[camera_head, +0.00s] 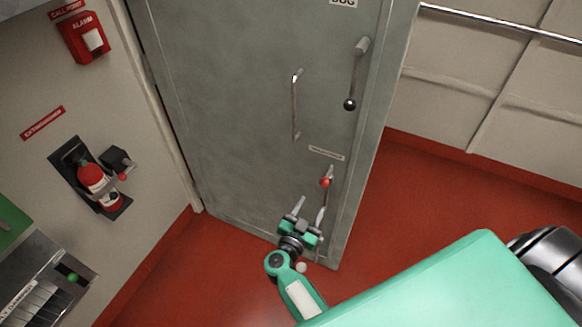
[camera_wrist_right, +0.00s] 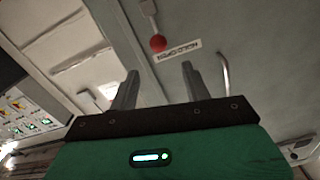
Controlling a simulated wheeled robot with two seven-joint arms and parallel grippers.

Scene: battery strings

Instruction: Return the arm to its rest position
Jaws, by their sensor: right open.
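My right gripper (camera_head: 311,207) is in front of the lower part of a grey metal door, with its arm coming up from the bottom. Its two fingers are apart with nothing between them; they also show spread in the right wrist view (camera_wrist_right: 159,77). A lever with a red ball knob (camera_head: 325,182) is on the door just above the fingertips. The same red knob (camera_wrist_right: 158,43) is beyond the fingers in the wrist view, apart from them. My left gripper is not in view.
The door (camera_head: 225,120) looks shut. It carries a pull handle (camera_head: 295,105) and an upper lever with a black knob (camera_head: 349,104). A fire extinguisher (camera_head: 91,178) and a red alarm box (camera_head: 84,38) hang on the left wall. Red floor (camera_head: 400,210) is clear to the right.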

